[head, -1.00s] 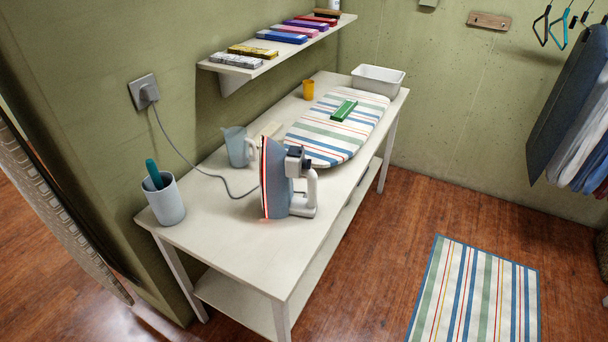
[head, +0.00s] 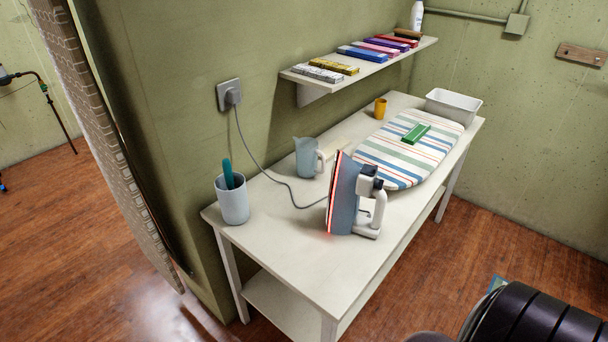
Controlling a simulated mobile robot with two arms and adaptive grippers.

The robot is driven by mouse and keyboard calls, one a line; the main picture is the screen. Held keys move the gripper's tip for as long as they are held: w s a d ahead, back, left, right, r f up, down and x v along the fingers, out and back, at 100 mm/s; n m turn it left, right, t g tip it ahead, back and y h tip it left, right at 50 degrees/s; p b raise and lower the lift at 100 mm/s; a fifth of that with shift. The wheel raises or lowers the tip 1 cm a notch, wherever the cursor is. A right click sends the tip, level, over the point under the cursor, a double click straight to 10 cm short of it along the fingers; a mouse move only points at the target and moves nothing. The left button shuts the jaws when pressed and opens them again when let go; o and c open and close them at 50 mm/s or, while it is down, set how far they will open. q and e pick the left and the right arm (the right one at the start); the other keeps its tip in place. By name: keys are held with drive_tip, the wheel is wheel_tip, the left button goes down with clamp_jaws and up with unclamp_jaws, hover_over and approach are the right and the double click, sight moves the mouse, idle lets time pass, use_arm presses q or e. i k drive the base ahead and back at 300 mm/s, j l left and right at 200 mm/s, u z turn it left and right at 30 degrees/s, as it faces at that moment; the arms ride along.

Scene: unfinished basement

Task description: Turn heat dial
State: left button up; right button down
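An iron (head: 346,198) stands upright on its heel on the white table (head: 285,255), near the table's front half. Its soleplate faces left and its edge glows red. A grey-white handle and base show on its right side. The heat dial cannot be made out clearly at this size. A cord runs from the iron to a wall socket (head: 229,95). A black rounded part of my own body shows at the bottom right, away from the iron. Neither gripper is in view.
A shelf (head: 298,77) with several boxes hangs above.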

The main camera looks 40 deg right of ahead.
sight(379, 184)
drive_tip(key=l+u, duration=0.15)
drive_tip(key=u, duration=0.25)
drive_tip(key=l+u, duration=0.2)
drive_tip(key=u, duration=0.2)
drive_tip(key=l+u, duration=0.2)
drive_tip(key=u, duration=0.2)
drive_tip(key=k+l+u, duration=0.1)
drive_tip(key=u, duration=0.35)
